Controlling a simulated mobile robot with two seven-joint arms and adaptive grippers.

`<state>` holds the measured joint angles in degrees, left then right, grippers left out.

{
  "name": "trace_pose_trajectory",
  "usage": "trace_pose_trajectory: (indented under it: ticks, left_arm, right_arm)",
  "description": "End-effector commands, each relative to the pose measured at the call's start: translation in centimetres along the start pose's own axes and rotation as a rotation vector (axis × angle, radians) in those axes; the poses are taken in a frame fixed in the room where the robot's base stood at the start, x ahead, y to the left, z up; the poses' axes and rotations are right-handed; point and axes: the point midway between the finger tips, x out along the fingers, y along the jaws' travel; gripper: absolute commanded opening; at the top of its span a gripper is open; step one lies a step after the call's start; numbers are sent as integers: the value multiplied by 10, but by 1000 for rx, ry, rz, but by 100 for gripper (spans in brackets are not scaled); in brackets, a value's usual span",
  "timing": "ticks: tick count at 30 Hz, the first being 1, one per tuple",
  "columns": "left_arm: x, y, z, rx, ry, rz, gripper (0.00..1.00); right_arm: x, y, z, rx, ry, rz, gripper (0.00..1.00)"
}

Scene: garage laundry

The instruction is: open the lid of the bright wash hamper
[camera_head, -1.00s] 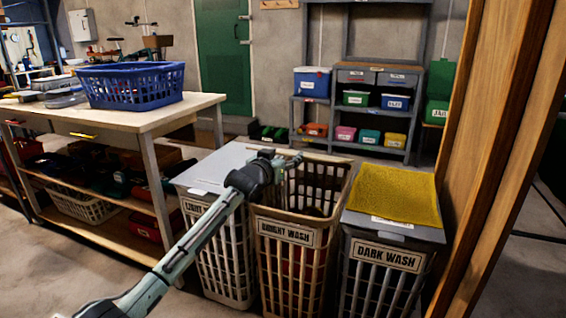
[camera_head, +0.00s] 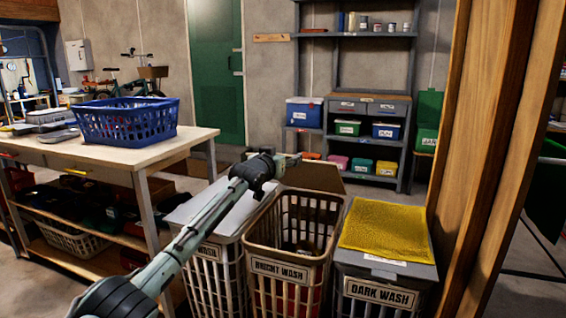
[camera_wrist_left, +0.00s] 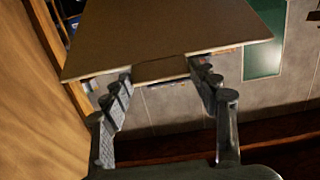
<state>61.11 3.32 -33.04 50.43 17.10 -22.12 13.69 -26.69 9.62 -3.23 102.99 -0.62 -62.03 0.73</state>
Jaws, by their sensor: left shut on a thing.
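The bright wash hamper (camera_head: 278,270) is the tan lattice basket in the middle of three, labelled BRIGHT WASH. Its top is open, and dark and red cloth shows inside. Its brown lid (camera_head: 315,178) stands raised behind the back rim. My left gripper (camera_head: 288,160) is at the lid's upper left edge, above the back of the hamper. In the left wrist view the lid (camera_wrist_left: 175,28) is a flat brown board, and the gripper's fingers (camera_wrist_left: 163,78) are shut on a tab at its edge. My right gripper is not in view.
The light hamper with a grey-white lid (camera_head: 232,212) stands left. The dark wash hamper (camera_head: 380,293) stands right, with a yellow cloth (camera_head: 388,232) on its lid. A workbench (camera_head: 150,152) holds a blue basket (camera_head: 125,122). A wooden post (camera_head: 490,150) rises close at right.

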Motion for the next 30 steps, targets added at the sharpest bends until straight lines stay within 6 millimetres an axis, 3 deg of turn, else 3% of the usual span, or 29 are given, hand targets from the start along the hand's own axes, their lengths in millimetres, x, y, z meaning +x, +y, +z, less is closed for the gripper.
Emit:
trace_pose_trajectory:
  ticks: [1, 8, 9, 13, 24, 30]
  left_arm:
    - [0, 0, -7, 0, 13, 2, 8]
    - [0, 0, -7, 0, 13, 2, 8]
    - [0, 0, -7, 0, 13, 2, 65]
    - [0, 0, -5, 0, 9, 1, 81]
    - [-2, 0, -1, 0, 4, 1, 81]
    - [-20, 0, 0, -1, 4, 3, 81]
  right_arm:
    - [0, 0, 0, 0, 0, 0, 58]
    - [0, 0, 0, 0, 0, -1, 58]
    - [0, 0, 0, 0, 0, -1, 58]
    - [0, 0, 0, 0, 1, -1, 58]
    - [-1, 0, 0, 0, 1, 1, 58]
    - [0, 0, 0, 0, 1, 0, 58]
